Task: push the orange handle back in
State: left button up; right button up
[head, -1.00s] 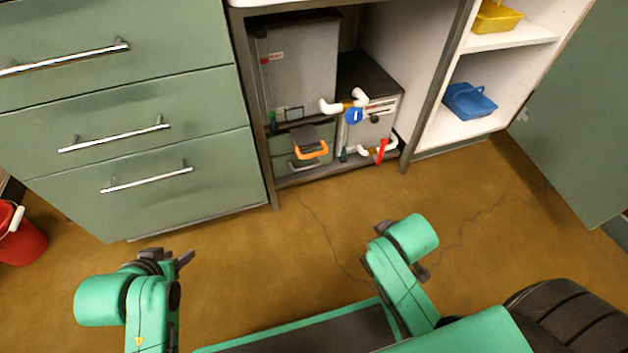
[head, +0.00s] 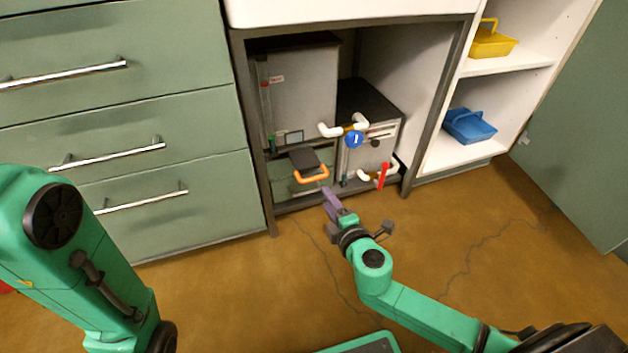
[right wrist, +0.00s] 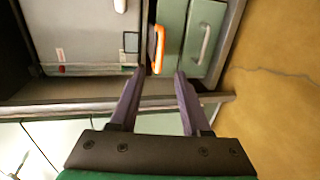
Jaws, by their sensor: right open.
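The orange handle (head: 312,175) is at the front of a dark slab (head: 304,159) that sticks out of the bay under the counter, below the tall grey box (head: 302,95). In the right wrist view the handle (right wrist: 158,48) is a narrow orange bar just beyond my fingertips. My right gripper (head: 332,202) is in front of and slightly below the handle. In the right wrist view its purple fingers (right wrist: 160,74) are apart with nothing between them, and a gap to the handle seems to remain. My left arm shows at the left; its gripper is out of view.
Right of the handle are a blue round tag (head: 353,139), white pipes and a red lever (head: 383,175) on a smaller box. A green drawer with a metal handle sits below the slab. The bay's metal frame (head: 255,150) stands left. Floor in front is clear.

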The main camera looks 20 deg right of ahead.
aim_at(314, 177)
jog(key=b+x, duration=0.4)
jog(key=x, duration=0.7)
jog(key=shift+w+f, duration=0.1)
jog(key=shift+w, duration=0.2)
grip_shut()
dwell(0.6)
